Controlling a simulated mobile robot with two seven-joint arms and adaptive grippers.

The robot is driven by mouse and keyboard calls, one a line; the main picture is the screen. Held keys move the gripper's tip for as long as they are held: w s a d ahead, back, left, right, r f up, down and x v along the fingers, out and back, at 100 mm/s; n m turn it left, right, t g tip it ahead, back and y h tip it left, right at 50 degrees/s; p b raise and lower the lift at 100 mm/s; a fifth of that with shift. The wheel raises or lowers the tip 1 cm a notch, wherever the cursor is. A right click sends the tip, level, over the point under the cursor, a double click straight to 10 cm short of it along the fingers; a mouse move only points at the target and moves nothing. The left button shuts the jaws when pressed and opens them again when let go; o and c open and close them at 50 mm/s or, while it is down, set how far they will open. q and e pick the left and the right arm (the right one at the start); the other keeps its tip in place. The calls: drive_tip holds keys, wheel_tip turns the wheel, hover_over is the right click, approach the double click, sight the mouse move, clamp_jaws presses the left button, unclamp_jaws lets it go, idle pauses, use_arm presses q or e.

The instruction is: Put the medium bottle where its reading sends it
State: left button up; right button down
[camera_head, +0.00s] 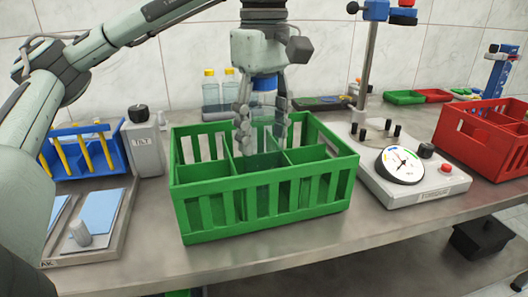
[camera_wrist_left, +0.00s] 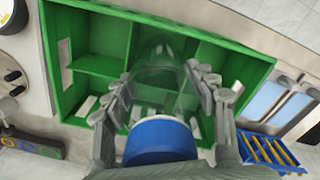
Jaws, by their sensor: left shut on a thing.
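The medium bottle is clear with a blue cap (camera_head: 264,83); it also shows in the left wrist view, with its cap (camera_wrist_left: 160,138) near the camera and its clear body (camera_wrist_left: 165,76) beyond. My left gripper (camera_head: 262,125) is shut on it, one finger on each side, pointing down over the green crate (camera_head: 265,213). The bottle looks upright, over or partly within a back compartment. Fingers and crate walls hide its base, so I cannot tell whether it touches the floor. The crate's dividers show in the left wrist view (camera_wrist_left: 97,65). My right gripper is not in view.
Yellow-capped bottles (camera_head: 210,95) stand behind the crate. A tilt unit (camera_head: 144,145) and blue rack (camera_head: 110,160) are left. The torque tester (camera_head: 425,185) with its post is close on the right; a red crate (camera_head: 480,145) stands beyond. The counter's front edge is near.

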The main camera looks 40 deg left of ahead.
sight(264, 149)
use_arm(q)
drive_tip(key=shift+f, duration=1.9)
drive_tip(key=o, duration=1.4)
drive_tip(key=shift+o, duration=1.3)
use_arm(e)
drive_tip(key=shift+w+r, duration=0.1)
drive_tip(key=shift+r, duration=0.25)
